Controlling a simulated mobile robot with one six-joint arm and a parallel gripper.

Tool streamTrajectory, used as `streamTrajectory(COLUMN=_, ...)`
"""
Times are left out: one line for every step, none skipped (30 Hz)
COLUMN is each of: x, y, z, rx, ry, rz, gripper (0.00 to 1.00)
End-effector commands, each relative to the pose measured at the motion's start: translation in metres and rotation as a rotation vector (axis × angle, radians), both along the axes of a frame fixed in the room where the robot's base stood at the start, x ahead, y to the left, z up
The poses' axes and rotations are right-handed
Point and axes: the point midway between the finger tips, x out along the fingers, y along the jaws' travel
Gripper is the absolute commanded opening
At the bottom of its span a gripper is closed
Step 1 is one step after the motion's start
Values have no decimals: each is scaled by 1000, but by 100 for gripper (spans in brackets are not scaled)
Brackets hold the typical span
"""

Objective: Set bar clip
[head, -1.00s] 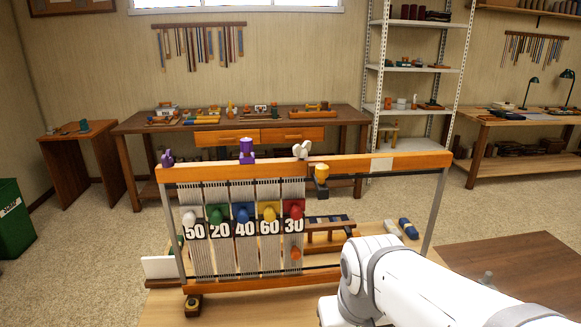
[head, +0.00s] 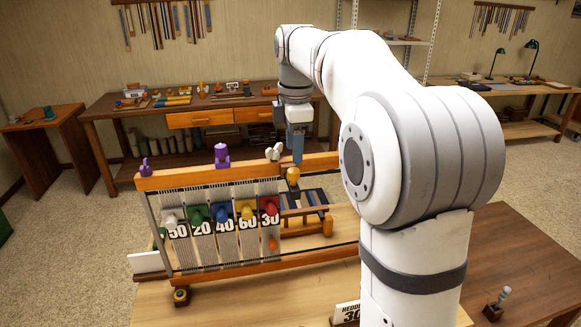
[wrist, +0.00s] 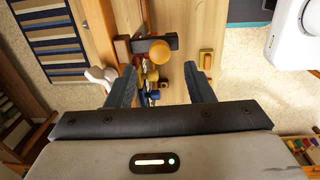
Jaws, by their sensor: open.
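The loom's orange wooden top bar (head: 188,176) carries a white two-lobed clip (head: 274,151), a purple clip (head: 222,154) and a smaller purple piece (head: 145,168) near its left end. My gripper (head: 298,159) points down at the bar, just right of the white clip. In the wrist view my open gripper (wrist: 162,82) has the orange knob (wrist: 160,52) between and beyond its fingers. The white clip (wrist: 100,77) lies outside the left finger. Contact cannot be told.
A white card (head: 347,313) stands on the table's front edge. A small dark stand (head: 494,311) is at lower right. A workbench (head: 100,113) with several items stands behind.

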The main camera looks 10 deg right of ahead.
Motion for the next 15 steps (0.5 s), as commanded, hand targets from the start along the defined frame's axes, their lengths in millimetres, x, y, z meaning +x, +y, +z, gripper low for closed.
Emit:
streamTrajectory(x=1, y=0, z=-4, rx=0, ry=3, rz=8, gripper=48)
streamTrajectory(x=2, y=0, z=-6, rx=-1, ry=2, rz=11, gripper=48)
streamTrajectory(x=2, y=0, z=-11, rx=-1, ry=2, rz=12, gripper=48)
streamTrajectory(x=2, y=0, z=-16, rx=-1, ry=4, rz=11, gripper=48)
streamTrajectory(x=2, y=0, z=-21, rx=-1, ry=3, rz=11, gripper=48)
streamTrajectory(x=2, y=0, z=-28, rx=-1, ry=4, rz=11, gripper=48)
streamTrajectory(x=2, y=0, z=-33, rx=-1, ry=3, rz=10, gripper=48)
streamTrajectory(x=2, y=0, z=-38, rx=-1, ry=4, rz=10, gripper=48)
streamTrajectory(x=3, y=0, z=-44, rx=-1, ry=3, rz=10, gripper=48)
streamTrajectory(x=3, y=1, z=-49, rx=-1, ry=3, rz=10, gripper=48)
streamTrajectory(x=3, y=1, z=-53, rx=-1, ry=3, rz=10, gripper=48)
streamTrajectory(x=4, y=1, z=-58, rx=-1, ry=1, rz=10, gripper=48)
streamTrajectory(x=4, y=1, z=-62, rx=-1, ry=2, rz=10, gripper=48)
streamTrajectory(x=4, y=1, z=-65, rx=-1, ry=1, rz=10, gripper=48)
streamTrajectory(x=5, y=1, z=-68, rx=-1, ry=0, rz=9, gripper=48)
